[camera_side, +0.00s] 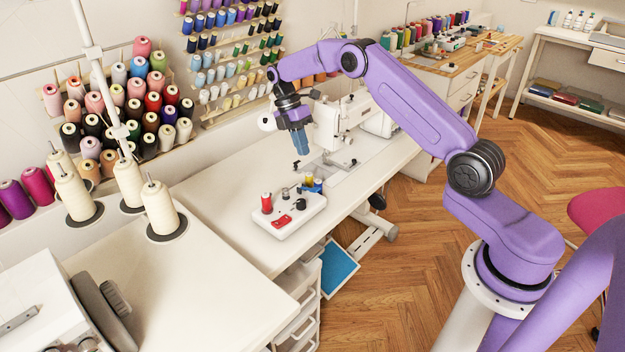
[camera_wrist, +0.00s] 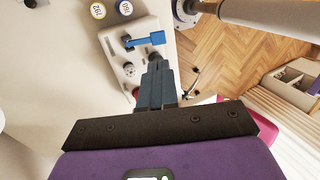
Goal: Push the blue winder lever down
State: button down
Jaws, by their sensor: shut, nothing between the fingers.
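The winder is a white base (camera_side: 289,214) on the sewing table, with a red spool, a red switch and dark knobs. Its blue lever (camera_side: 317,186) is at the end nearer the sewing machine. In the wrist view the lever (camera_wrist: 150,40) is a blue bar with a squared end, sticking out sideways from a dark pivot. My gripper (camera_side: 302,153) is shut and empty, with blue-grey fingers pointing down. It hangs above the lever and apart from it. In the wrist view my fingertips (camera_wrist: 157,62) appear just below the lever.
A white sewing machine (camera_side: 345,122) stands close behind my gripper. Thread cones (camera_side: 160,207) stand on the table at left, and a thread rack (camera_side: 125,100) hangs on the wall. The table surface (camera_side: 222,190) left of the winder is clear.

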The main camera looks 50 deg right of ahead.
aim_at(315, 189)
jog(key=x, duration=1)
jog(key=shift+s+f, duration=0.1)
jog(key=shift+f, duration=0.1)
